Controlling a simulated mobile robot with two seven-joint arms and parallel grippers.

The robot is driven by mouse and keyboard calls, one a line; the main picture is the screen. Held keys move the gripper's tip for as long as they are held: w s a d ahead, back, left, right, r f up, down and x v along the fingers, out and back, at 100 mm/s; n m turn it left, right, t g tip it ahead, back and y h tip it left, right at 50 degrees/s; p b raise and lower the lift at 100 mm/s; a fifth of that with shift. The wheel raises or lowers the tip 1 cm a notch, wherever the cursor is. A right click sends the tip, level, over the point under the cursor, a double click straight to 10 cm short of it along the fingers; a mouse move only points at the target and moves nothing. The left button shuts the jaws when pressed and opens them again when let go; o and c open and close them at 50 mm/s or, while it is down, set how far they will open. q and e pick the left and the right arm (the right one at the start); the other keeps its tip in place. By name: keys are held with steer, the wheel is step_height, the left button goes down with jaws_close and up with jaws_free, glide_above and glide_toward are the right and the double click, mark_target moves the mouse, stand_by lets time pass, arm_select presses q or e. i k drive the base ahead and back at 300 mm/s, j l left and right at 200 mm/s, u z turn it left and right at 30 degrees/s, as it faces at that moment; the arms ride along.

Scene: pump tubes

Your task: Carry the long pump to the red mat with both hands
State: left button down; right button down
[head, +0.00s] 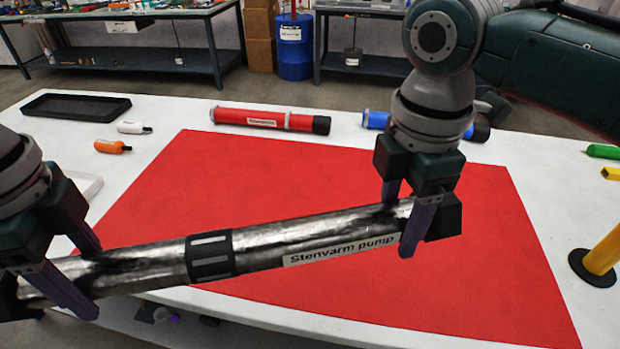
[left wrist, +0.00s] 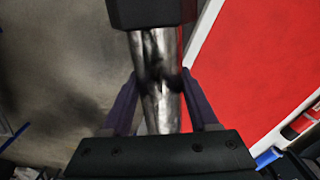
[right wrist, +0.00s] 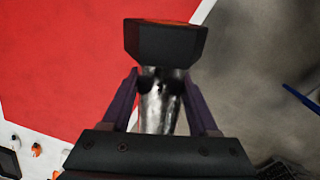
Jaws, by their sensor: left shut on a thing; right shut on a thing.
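The long pump (head: 265,252) is a silvery tube with a black band and a "Stenvarm pump" label. It is held up in the head view, tilted with its right end higher in the picture, over the near part of the red mat (head: 420,297). My left gripper (head: 92,275) is shut on its left end; the tube shows between the fingers in the left wrist view (left wrist: 160,105). My right gripper (head: 407,228) is shut on its right end, beside the black end cap (head: 444,216); the tube also shows in the right wrist view (right wrist: 160,105).
On the white table (head: 180,108), a red tube (head: 250,117) and a blue tube (head: 376,120) lie behind the mat. A black tray (head: 75,106), a white bottle (head: 133,128) and an orange bottle (head: 111,146) are at left. A yellow post (head: 606,250) stands at right.

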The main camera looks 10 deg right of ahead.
mark_target(320, 207)
steer(key=i+z, duration=0.15)
steer(key=i, duration=0.3)
steer(key=i+j+z, duration=0.15)
steer(key=i, duration=0.25)
steer(key=z, duration=0.5)
